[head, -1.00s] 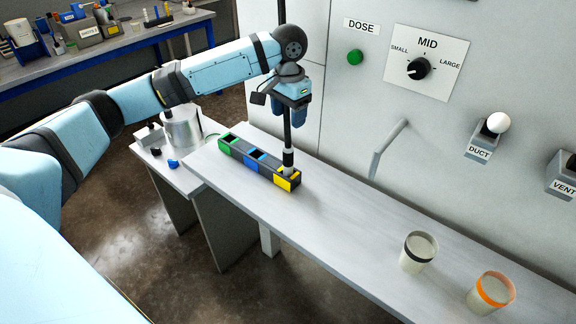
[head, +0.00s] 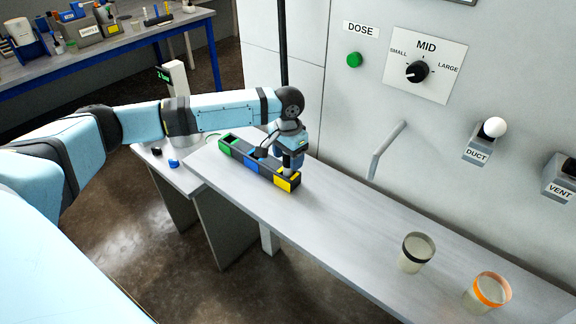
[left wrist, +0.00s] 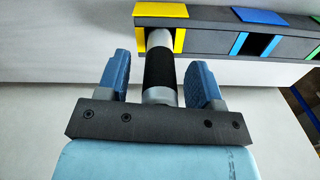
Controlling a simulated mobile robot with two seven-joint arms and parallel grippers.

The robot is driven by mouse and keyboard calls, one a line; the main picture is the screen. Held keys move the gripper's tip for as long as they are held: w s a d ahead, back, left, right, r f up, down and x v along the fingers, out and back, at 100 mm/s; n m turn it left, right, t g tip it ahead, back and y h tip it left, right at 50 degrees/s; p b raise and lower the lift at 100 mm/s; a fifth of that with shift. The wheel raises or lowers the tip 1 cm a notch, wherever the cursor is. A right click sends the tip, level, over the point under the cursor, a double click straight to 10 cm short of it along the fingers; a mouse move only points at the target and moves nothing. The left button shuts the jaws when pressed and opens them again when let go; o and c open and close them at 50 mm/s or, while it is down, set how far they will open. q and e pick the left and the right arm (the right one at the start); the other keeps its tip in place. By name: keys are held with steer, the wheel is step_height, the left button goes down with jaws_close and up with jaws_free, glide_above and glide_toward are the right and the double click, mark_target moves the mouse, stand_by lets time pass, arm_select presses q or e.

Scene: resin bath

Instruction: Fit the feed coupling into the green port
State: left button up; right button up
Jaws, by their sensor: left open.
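The feed coupling (left wrist: 160,70), pale with a black band, stands with its end in the yellow port (head: 288,183) at the near right end of the dark port block; a black hose (head: 283,45) runs above it. The green port (head: 226,144) is at the block's far left end, with the blue port (head: 254,159) between. My left gripper (head: 291,163) is open around the coupling; in the left wrist view a blue finger stands on each side with gaps visible. It hides most of the coupling in the head view. My right gripper is not in view.
The block sits on a long grey bench (head: 330,215). Two cups, one black-rimmed (head: 414,256) and one orange-rimmed (head: 487,295), stand at its right. A bent handle (head: 388,150) sticks out from the wall panel. The bench between handle and cups is clear.

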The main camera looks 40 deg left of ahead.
arm_select(q)
steer(key=c, duration=1.1)
steer(key=shift+o, duration=0.2)
steer(key=shift+r, duration=0.2)
